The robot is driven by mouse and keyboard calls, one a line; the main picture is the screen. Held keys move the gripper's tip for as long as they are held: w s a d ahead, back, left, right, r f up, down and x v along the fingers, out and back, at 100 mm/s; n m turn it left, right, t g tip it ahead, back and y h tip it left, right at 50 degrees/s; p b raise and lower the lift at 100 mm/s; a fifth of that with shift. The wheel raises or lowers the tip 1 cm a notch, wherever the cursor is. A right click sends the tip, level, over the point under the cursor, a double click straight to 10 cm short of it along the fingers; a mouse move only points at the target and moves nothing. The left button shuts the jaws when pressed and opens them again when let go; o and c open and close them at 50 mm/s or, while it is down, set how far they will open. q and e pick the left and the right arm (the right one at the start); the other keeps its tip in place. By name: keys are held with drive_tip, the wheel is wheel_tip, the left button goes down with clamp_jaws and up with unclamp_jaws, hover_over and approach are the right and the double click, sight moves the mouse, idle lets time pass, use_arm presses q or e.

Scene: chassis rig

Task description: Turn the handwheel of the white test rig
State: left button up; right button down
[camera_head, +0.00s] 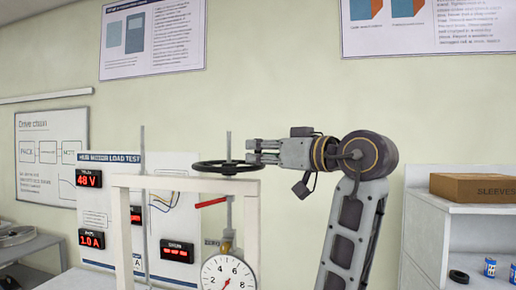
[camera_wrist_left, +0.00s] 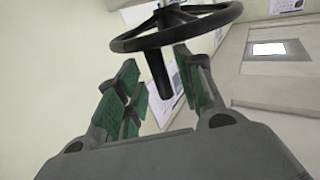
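The white test rig (camera_head: 187,184) stands left of centre in the head view. Its black handwheel (camera_head: 213,167) lies flat above the frame around a thin vertical rod. My left gripper (camera_head: 262,152) reaches in from the right at the handwheel's right edge. In the left wrist view the handwheel rim (camera_wrist_left: 190,33) spans the top. A dark peg-like handle (camera_wrist_left: 156,78) extends from the rim into the space between the fingers. The left gripper (camera_wrist_left: 160,83) has its green-padded fingers apart, one either side of the handle; I cannot tell whether either touches it. My right gripper is out of view.
A round dial gauge (camera_head: 228,275) hangs in the rig below a red lever (camera_head: 211,202). A panel with red displays (camera_head: 89,178) stands behind. A brown box (camera_head: 472,187) sits on a white shelf unit at right. Open space separates rig and shelves, apart from my arm.

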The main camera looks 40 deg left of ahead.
use_arm(q)
drive_tip(key=shift+w+a, duration=0.1)
drive_tip(key=shift+a, duration=0.85)
clamp_jaws()
